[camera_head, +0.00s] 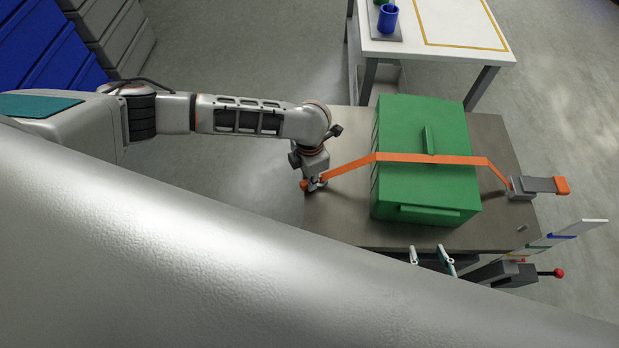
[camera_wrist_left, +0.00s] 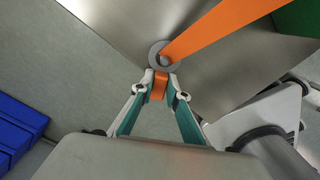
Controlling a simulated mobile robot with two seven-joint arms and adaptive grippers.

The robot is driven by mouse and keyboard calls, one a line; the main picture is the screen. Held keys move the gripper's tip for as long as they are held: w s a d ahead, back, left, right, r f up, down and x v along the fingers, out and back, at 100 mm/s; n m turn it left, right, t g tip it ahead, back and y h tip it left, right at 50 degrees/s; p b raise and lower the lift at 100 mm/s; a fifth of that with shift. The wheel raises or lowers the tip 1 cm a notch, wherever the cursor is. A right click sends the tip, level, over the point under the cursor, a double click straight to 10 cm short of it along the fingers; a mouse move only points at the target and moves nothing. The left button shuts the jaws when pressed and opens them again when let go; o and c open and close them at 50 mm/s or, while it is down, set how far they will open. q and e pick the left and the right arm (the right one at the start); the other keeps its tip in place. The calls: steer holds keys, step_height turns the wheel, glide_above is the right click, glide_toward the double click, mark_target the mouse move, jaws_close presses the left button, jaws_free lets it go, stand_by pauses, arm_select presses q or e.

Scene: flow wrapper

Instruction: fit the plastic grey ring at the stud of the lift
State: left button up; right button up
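The grey ring (camera_wrist_left: 154,54) is at the end of the orange strap (camera_wrist_left: 215,35), by the metal lift top's edge in the left wrist view. My left gripper (camera_wrist_left: 160,84) is closed on an orange tab (camera_wrist_left: 159,87) just below the ring. In the head view my left gripper (camera_head: 315,184) is at the left edge of the lift table (camera_head: 340,215); the strap (camera_head: 345,166) runs from it over the green box. I cannot make out the stud or whether the ring is around it. My right gripper (camera_head: 431,260) is partly visible at the table's front edge, fingers apart and empty.
The green box (camera_head: 405,125) stands on the lift table. A grey buckle with an orange-tipped handle (camera_head: 540,185) holds the strap's right end. A red-knobbed lever (camera_head: 540,273) is at front right. A white table (camera_head: 430,45) with a blue cup (camera_head: 387,18) stands behind.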

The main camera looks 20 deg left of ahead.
arm_select(q)
steer(key=o, duration=0.5)
step_height(320, 180, up, 12)
stand_by(0.4)
steer(key=shift+d, duration=0.1)
stand_by(0.6)
